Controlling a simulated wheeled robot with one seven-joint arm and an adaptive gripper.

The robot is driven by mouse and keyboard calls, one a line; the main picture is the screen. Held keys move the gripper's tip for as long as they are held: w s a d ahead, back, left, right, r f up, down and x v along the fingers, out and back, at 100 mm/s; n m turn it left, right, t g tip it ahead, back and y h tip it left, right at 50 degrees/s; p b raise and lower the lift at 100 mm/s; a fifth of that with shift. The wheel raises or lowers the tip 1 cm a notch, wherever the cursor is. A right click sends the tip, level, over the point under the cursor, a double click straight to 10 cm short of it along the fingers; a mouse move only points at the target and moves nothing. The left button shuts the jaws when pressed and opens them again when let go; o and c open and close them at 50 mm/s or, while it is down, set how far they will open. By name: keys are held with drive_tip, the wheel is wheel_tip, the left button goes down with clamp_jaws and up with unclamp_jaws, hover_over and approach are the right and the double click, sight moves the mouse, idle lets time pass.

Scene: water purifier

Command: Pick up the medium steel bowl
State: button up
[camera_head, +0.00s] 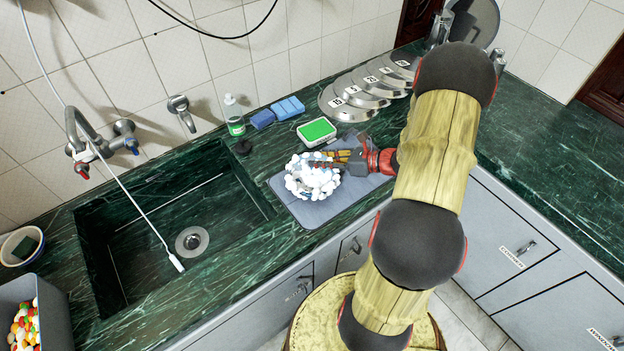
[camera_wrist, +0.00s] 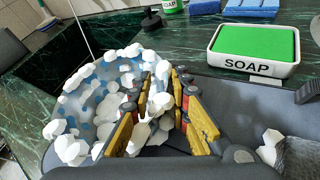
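A round bowl (camera_head: 313,178), mostly covered in white foam lumps, sits on the grey mat (camera_head: 288,196) right of the sink. Little bare steel shows, so I cannot confirm that it is the medium one. In the wrist view the bowl (camera_wrist: 98,88) is at left, with blue spots between the foam lumps. My gripper (camera_head: 343,160) reaches the bowl's right side. In the wrist view its yellow fingers (camera_wrist: 158,125) stand apart, with foam lumps between them. The left finger overlaps the bowl's near right edge. Foam hides whether the rim is between the fingers or touched.
A green soap pad in a white tray (camera_head: 316,132) lies behind the bowl. Blue sponges (camera_head: 288,108) and a soap bottle (camera_head: 233,115) stand along the wall. The sink (camera_head: 185,215) is open at left.

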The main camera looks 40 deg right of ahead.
clamp_jaws()
drive_tip(key=shift+r, duration=0.1)
idle(0.4)
drive_tip(key=shift+r+p, duration=0.5)
drive_tip(key=shift+r, duration=0.2)
drive_tip(key=s+r+p, duration=0.1)
drive_tip(key=r, duration=0.1)
drive_tip(key=s+d+r+p, duration=0.1)
drive_tip(key=s+r, duration=0.1)
drive_tip(key=r, duration=0.1)
drive_tip(key=s+r+p, duration=0.1)
drive_tip(key=r, duration=0.1)
drive_tip(key=shift+s+d+r, duration=0.15)
drive_tip(key=shift+s+r, duration=0.05)
drive_tip(key=shift+s, duration=0.1)
drive_tip(key=s+d+r+p, duration=0.2)
drive_tip(key=s+r, duration=0.2)
drive_tip(key=s, duration=0.5)
drive_tip(key=shift+p, duration=0.35)
